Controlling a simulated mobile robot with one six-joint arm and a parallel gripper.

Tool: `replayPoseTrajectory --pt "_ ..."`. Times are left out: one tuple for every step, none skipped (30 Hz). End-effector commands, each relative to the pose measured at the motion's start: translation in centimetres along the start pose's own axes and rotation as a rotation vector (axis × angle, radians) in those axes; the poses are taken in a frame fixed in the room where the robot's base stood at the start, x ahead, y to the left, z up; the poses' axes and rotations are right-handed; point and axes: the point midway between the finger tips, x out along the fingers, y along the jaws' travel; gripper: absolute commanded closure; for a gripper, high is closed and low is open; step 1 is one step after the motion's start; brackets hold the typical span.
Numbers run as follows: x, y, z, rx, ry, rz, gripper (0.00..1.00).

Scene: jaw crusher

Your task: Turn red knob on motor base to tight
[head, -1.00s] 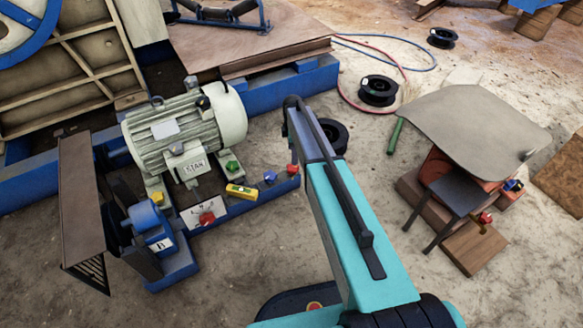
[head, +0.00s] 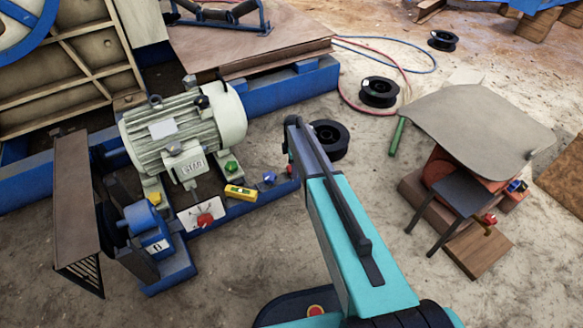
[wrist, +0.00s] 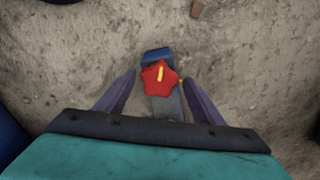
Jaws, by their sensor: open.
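In the wrist view a red star-shaped knob (wrist: 159,78) with a yellow mark sits on a blue and grey piece, between the fingers. My gripper (wrist: 160,80) is open, one finger on each side of that knob, apart from it. In the head view a red knob (head: 205,220) stands on a white marked plate (head: 188,222) at the front of the motor base. Another bit of red (head: 290,170) shows at the right end of the blue base rail (head: 235,210), mostly hidden by my arm. My gripper's fingers are hidden in the head view.
The grey motor (head: 180,135) stands on the base. A green knob (head: 231,167), a yellow level (head: 240,192) and a blue knob (head: 270,178) are near the rail. A black spool (head: 328,139) lies just beyond my arm. A stool (head: 460,195) stands right. Floor between is clear.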

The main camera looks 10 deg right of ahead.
Motion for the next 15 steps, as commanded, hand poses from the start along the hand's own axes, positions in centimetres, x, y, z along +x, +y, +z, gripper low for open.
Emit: replayPoseTrajectory --pt "-0.02 0.00 0.00 0.000 0.000 0.000 0.38" --pt "-0.02 0.00 0.00 0.000 0.000 0.000 0.38" --pt "-0.03 0.00 0.00 0.000 0.000 0.000 0.40" --pt "-0.03 0.00 0.00 0.000 0.000 0.000 0.45" --pt "-0.03 0.00 0.00 0.000 0.000 0.000 0.50" --pt "-0.03 0.00 0.01 0.000 0.000 0.000 0.57" --pt "-0.03 -0.01 0.01 0.000 0.000 0.000 0.62" --pt "-0.04 -0.01 0.01 0.000 0.000 -0.001 0.67" --pt "-0.04 -0.03 0.01 0.000 0.000 -0.001 0.74" --pt "-0.04 -0.04 0.01 0.000 0.000 -0.001 0.79" --pt "-0.04 -0.05 0.00 0.000 0.000 -0.002 0.79" --pt "-0.04 -0.10 -0.77 -0.003 0.001 -0.002 0.79" --pt "-0.05 -0.10 -0.53 -0.001 0.002 -0.002 0.79" --pt "-0.05 -0.11 -0.36 0.001 0.002 -0.003 0.79" --pt "-0.06 -0.12 -0.21 0.003 0.002 -0.003 0.79"
